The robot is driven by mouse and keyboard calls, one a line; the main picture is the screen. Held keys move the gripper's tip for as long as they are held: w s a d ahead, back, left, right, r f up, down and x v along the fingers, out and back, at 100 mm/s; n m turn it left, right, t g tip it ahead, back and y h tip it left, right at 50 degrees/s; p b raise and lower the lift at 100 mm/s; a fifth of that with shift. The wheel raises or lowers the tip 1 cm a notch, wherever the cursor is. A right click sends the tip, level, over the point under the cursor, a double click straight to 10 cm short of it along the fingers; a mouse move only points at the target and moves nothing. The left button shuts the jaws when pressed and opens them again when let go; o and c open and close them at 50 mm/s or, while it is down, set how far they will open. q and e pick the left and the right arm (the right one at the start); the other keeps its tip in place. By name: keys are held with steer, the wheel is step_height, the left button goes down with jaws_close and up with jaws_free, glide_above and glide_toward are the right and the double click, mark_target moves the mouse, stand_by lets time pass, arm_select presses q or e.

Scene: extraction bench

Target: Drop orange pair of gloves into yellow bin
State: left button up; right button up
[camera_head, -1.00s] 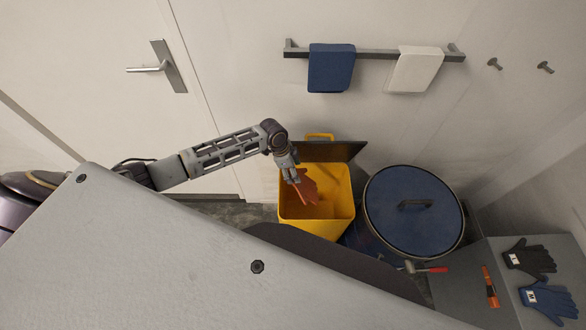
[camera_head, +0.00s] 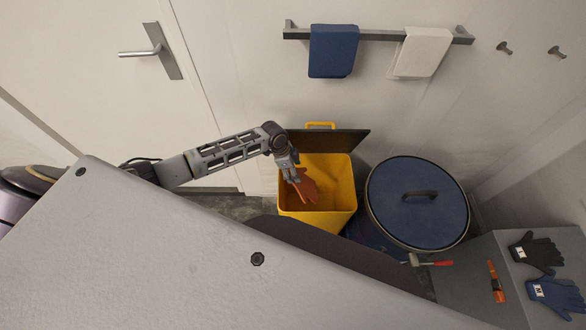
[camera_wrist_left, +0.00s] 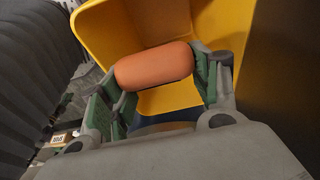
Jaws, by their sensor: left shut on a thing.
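The orange gloves (camera_head: 306,187) hang from my left gripper (camera_head: 291,172) over the open mouth of the yellow bin (camera_head: 345,192). In the left wrist view, the gloves show as a rounded orange shape (camera_wrist_left: 154,65) between the two fingers of my left gripper (camera_wrist_left: 160,82), which is shut on them. The yellow bin's wall (camera_wrist_left: 112,30) is beyond them in that view. The bin's dark lid (camera_head: 340,141) stands open at its back. My right gripper is not in view.
A drum with a blue lid (camera_head: 400,215) stands right of the bin. A grey bench (camera_head: 460,280) at the right holds a black glove (camera_head: 537,252), a blue glove (camera_head: 558,296) and an orange marker-like item (camera_head: 495,281). Towels hang on a rail (camera_head: 378,36) above.

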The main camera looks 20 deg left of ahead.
arm_select(q)
steer(key=shift+f+b, duration=0.9)
steer(key=shift+f, duration=0.85)
steer(key=o, duration=1.1)
steer(key=shift+r, duration=0.2)
steer(key=shift+a+r, duration=0.25)
steer(key=shift+r, duration=0.25)
steer(key=v, duration=1)
steer(key=shift+s+r, duration=0.15)
steer(key=shift+r, duration=0.1)
